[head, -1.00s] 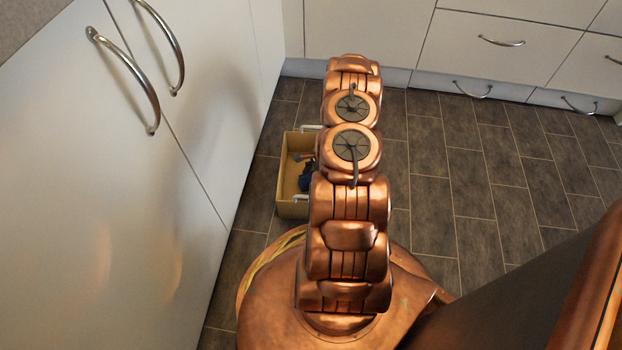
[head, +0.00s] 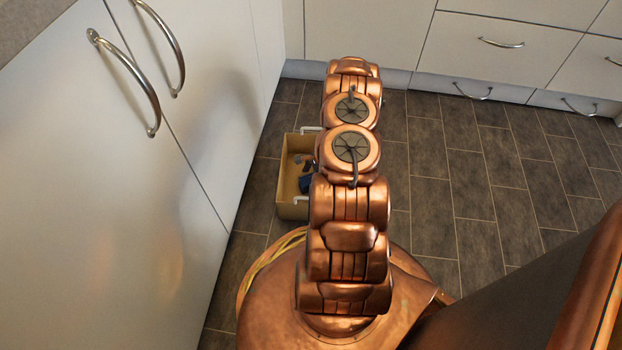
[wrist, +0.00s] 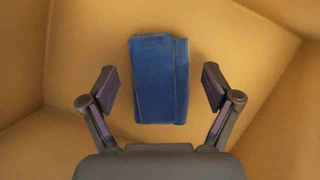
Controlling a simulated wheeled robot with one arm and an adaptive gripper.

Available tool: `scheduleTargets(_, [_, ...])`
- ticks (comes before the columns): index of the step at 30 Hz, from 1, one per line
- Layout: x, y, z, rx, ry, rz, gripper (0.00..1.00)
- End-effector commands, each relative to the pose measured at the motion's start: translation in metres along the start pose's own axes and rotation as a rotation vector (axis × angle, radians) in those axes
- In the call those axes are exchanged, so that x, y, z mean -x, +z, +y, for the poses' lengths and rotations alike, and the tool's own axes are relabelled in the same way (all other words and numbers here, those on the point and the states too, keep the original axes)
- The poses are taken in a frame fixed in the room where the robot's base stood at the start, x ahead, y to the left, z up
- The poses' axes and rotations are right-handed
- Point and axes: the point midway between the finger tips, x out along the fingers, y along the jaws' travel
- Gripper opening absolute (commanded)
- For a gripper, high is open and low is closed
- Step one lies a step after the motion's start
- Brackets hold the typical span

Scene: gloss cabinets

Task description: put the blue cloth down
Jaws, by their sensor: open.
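The blue cloth (wrist: 158,80) is folded and lies between the fingers of my gripper (wrist: 160,88) in the wrist view. There is a gap between the cloth and each finger. The gripper is open. Behind the cloth are the tan inner faces of a box (wrist: 250,50).
A white cabinet with handles (head: 150,200) rises close to the left of the box. White drawers (head: 490,45) line the back. The dark tiled floor (head: 470,180) to the right is clear.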

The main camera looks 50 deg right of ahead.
Motion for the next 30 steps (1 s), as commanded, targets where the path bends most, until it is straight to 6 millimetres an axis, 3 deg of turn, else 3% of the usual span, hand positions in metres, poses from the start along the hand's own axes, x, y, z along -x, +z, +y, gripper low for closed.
scheduleTargets(5, [0.018, 0.002, -0.001, -0.001, -0.002, 0.001, 0.89])
scheduleTargets(18, [0.1, 0.002, -0.001, 0.001, -0.003, 0.002, 0.89])
scheduleTargets(24, [0.118, 0.002, 0.0, 0.0, 0.001, 0.0, 0.89])
scheduleTargets(30, [0.122, 0.001, 0.0, 0.0, 0.001, 0.0, 0.89])
